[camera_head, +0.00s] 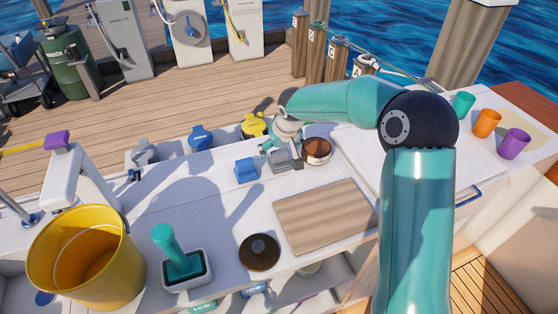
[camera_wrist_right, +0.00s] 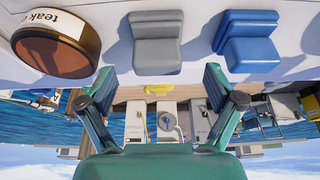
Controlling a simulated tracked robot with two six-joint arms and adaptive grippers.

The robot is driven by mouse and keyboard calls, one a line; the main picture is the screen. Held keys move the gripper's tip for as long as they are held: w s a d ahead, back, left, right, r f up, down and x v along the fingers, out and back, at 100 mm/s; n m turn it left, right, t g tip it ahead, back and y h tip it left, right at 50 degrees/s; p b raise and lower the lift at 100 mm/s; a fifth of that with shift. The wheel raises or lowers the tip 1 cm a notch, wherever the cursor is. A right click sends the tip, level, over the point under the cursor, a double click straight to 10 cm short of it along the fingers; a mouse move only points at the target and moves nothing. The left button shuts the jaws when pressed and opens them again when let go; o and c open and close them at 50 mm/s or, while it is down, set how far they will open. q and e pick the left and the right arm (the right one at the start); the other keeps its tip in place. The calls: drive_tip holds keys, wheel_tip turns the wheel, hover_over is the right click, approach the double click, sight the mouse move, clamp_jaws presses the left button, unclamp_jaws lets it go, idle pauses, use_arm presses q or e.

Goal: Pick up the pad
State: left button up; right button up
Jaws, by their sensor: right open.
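Two blocky, stepped pieces that may be pads stand on the white counter: a grey one (camera_head: 281,162) and a blue one (camera_head: 246,171). I cannot tell which is the pad. In the right wrist view the grey piece (camera_wrist_right: 156,42) lies between and beyond the open fingers, and the blue piece (camera_wrist_right: 247,42) is to its right. My right gripper (camera_head: 273,146) is open just behind the grey piece, partly hidden by its own arm; its fingers also show in the wrist view (camera_wrist_right: 157,88), with nothing between them. My left gripper is out of view.
A brown jar labelled "teak" (camera_head: 317,151) stands close right of the grey piece. A wooden board (camera_head: 325,217), dark round lid (camera_head: 259,252), teal-handled tool (camera_head: 168,243) and yellow bucket (camera_head: 52,243) are nearer. Cups (camera_head: 487,123) stand right. Bare counter lies left of the blue piece.

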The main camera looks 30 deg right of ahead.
sight(280, 151)
drive_tip(key=x, duration=0.5)
drive_tip(key=shift+d+p, duration=0.15)
drive_tip(key=shift+p, duration=0.2)
drive_tip(key=shift+c, duration=0.4)
drive_tip(key=c, duration=1.2)
drive_tip(key=shift+r, duration=0.15)
wheel_tip(280, 151, up, 20)
drive_tip(key=p, duration=0.1)
